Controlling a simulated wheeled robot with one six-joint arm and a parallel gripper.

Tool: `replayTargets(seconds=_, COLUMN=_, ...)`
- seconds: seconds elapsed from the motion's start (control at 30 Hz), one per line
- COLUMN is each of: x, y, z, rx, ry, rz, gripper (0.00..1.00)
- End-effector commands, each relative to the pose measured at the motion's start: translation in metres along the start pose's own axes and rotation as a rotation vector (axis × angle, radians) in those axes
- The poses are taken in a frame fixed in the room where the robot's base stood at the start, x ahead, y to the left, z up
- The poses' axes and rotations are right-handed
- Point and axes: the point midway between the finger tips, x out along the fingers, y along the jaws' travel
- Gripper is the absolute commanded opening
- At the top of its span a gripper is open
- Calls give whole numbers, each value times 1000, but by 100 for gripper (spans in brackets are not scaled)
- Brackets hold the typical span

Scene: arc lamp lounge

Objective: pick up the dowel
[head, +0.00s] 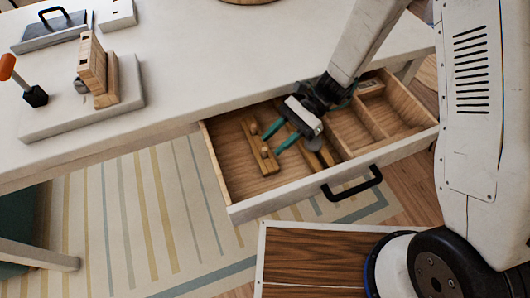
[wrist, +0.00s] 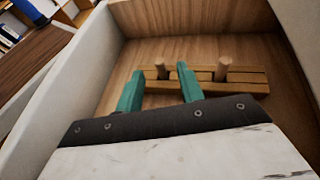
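A wooden block (head: 257,146) lies in the left compartment of the open drawer (head: 275,208). Two short round pegs stand up from it, a left one (wrist: 160,73) and a taller-looking right one (wrist: 222,70) in the wrist view. I cannot tell which is the dowel. My gripper (head: 272,144) reaches down into the drawer beside the block. Its two teal fingers are apart, with nothing held between them. In the wrist view the left peg shows between the fingertips, beyond them; the right peg is outside the right finger.
Wooden dividers split the drawer's right side, and the drawer walls are close around my gripper. A black handle (head: 352,182) is on the drawer front. The white tabletop (head: 215,65) overhangs the drawer's back. A board with wooden blocks (head: 97,70) stands on it at left.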

Motion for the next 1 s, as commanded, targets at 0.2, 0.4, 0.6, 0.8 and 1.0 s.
replayTargets(seconds=0.2, x=28, y=1, z=0, rx=0, ry=0, rz=4, gripper=38)
replayTargets(seconds=0.4, x=56, y=0, z=1, rx=-1, ry=1, rz=4, gripper=38)
replayTargets(seconds=0.6, x=62, y=0, z=1, rx=-2, ry=2, rz=1, gripper=38)
replayTargets(seconds=0.8, x=61, y=0, z=1, rx=-2, ry=2, rz=1, gripper=13)
replayTargets(seconds=1.0, x=61, y=0, z=1, rx=-2, ry=2, rz=1, gripper=0)
